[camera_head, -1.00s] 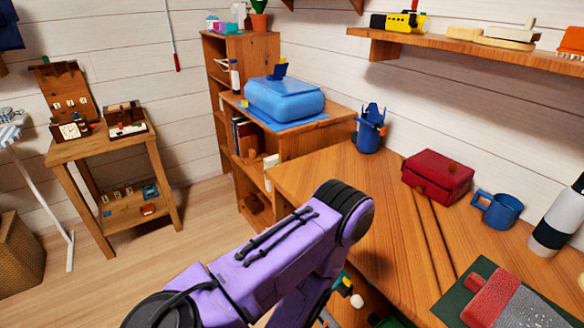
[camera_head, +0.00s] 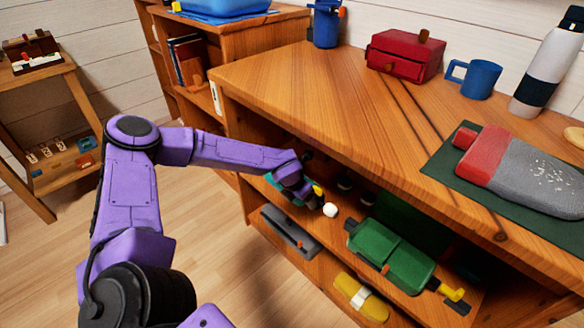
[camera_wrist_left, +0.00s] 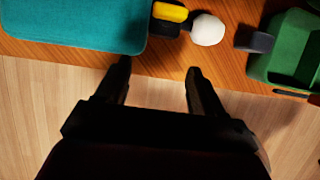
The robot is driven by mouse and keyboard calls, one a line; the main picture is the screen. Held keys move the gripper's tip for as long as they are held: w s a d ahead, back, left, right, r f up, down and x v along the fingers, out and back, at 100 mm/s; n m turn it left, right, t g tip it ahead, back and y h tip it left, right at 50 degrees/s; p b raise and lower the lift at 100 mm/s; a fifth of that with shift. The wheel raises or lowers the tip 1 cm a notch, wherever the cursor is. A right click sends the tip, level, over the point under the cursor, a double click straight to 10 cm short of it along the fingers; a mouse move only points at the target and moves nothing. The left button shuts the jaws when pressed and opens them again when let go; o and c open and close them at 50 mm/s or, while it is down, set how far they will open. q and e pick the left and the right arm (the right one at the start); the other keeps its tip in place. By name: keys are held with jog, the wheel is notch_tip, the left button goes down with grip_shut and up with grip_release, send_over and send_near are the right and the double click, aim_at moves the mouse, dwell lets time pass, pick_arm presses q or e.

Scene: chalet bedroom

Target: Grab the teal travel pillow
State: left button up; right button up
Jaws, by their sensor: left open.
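The teal travel pillow (camera_wrist_left: 72,24) fills the upper left of the left wrist view, lying on the wooden shelf near its front edge. In the head view only a little teal shows behind my wrist, and most of it is hidden. My left gripper (camera_wrist_left: 159,67) is open and empty. Its fingertips are at the shelf's front edge, just to the right of the pillow's near corner and apart from it. In the head view my left arm reaches to the shelf opening under the desk, where the wrist covers the fingers. My right gripper is not in view.
A white ball (camera_wrist_left: 208,29) and a yellow-and-black item (camera_wrist_left: 170,12) sit right of the pillow. A green case (camera_head: 390,256) lies farther right on the shelf. The desktop (camera_head: 300,85) overhangs from above. A grey item (camera_head: 290,232) and a yellow item (camera_head: 360,296) lie lower down.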

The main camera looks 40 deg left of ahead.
aim_at(317, 189)
pick_arm(q)
jog(key=w, duration=0.2)
jog(key=w+b, duration=0.1)
jog(key=w, duration=0.1)
jog(key=w+f, duration=0.1)
jog(key=w, duration=0.1)
jog(key=shift+w+d+f+b, duration=0.1)
jog(key=shift+w+d+b, duration=0.2)
jog(key=shift+w+b, duration=0.1)
grip_shut()
jog(key=shift+s, duration=0.1)
